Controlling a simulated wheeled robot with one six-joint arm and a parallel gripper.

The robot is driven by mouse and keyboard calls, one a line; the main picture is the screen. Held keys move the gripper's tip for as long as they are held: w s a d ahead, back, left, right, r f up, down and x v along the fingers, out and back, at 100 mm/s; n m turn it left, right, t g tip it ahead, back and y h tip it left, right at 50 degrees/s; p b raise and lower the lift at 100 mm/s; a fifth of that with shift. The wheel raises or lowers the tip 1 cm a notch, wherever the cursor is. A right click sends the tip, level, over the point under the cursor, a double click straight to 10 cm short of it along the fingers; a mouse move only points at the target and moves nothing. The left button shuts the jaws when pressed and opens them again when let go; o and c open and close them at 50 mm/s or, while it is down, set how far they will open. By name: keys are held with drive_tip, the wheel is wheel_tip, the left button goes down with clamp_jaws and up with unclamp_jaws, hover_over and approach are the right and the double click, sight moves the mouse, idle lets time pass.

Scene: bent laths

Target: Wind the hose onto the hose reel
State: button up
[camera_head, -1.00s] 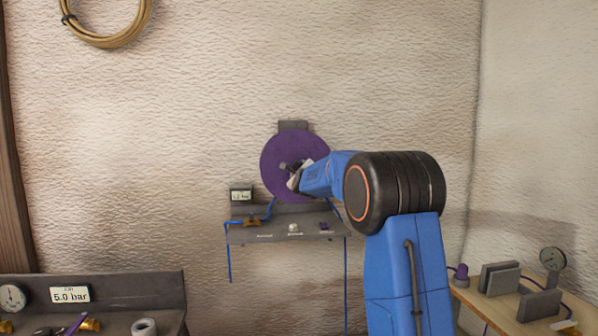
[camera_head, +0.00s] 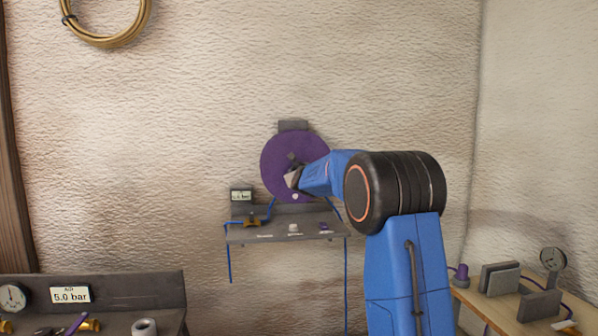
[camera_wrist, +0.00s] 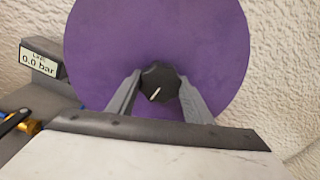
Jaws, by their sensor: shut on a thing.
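The hose reel is a round purple disc (camera_head: 278,150) on the wall above a small grey shelf; it fills the upper middle of the wrist view (camera_wrist: 160,30). My gripper (camera_head: 293,178) is at the reel's front, right of the shelf's middle. In the wrist view my gripper (camera_wrist: 158,84) has its two grey fingers on either side of a black knob (camera_wrist: 157,76) with a white mark, shut on it. A thin blue hose (camera_head: 346,275) hangs from the shelf's right end. Its upper run near the reel is partly hidden by my arm.
The shelf (camera_head: 270,238) carries a brass fitting (camera_head: 252,221) and a line pressure display (camera_wrist: 38,62) reading 0.0 bar. A grey bench (camera_head: 110,285) stands at lower left, a wooden table (camera_head: 480,303) with a gauge at right. A tan coil (camera_head: 100,40) hangs at upper left.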

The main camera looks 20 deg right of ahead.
drive_tip(key=shift+f, duration=0.2)
drive_tip(key=o, duration=1.5)
drive_tip(key=shift+r, duration=0.1)
drive_tip(key=v, duration=1.7)
drive_tip(key=shift+s, duration=0.2)
drive_tip(key=shift+a, duration=0.1)
